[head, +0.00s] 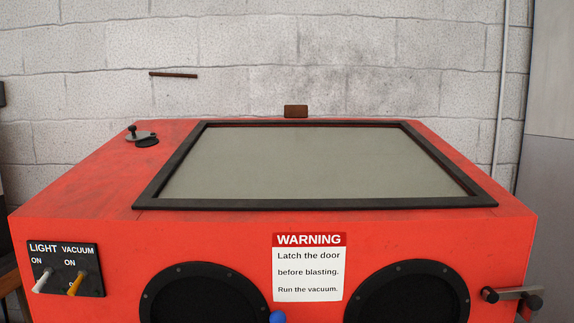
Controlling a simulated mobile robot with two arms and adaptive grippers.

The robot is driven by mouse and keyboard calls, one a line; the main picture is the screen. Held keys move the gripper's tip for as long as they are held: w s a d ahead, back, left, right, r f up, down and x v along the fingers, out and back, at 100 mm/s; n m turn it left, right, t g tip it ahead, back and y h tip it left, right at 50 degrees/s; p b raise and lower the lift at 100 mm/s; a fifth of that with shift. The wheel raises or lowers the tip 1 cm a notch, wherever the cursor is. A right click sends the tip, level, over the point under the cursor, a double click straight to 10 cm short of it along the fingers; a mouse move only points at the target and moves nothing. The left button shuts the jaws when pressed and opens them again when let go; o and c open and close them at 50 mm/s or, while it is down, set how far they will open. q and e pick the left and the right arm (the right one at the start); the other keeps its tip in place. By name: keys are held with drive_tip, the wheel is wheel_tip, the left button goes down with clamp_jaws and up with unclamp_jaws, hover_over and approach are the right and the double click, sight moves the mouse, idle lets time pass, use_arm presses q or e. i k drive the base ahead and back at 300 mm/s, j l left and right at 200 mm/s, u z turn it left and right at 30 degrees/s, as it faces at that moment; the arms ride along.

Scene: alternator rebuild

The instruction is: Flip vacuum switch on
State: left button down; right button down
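A black switch panel (91,285) is on the left of the red cabinet's front face. Under the VACUUM label is a switch with an orange lever (75,284). An ON mark is above this lever, and a lower mark is partly hidden behind it. The lever appears to slant downward, away from the ON mark. To its left, under the LIGHT label, is a switch with a white lever (42,282), which also slants downward. Neither of my grippers is in view.
The red cabinet (75,195) has a framed window (315,165) on its sloped top and two round black ports (203,297) (410,295) in front. A warning sign (308,268), a blue ball (277,317) and a right-side latch (512,294) also show. Space before the switch panel looks clear.

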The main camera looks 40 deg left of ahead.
sight(81, 274)
drive_tip(key=j+u, duration=0.15)
drive_tip(key=u, duration=2.05)
drive_tip(key=k+j, duration=0.05)
drive_tip(key=j, duration=0.05)
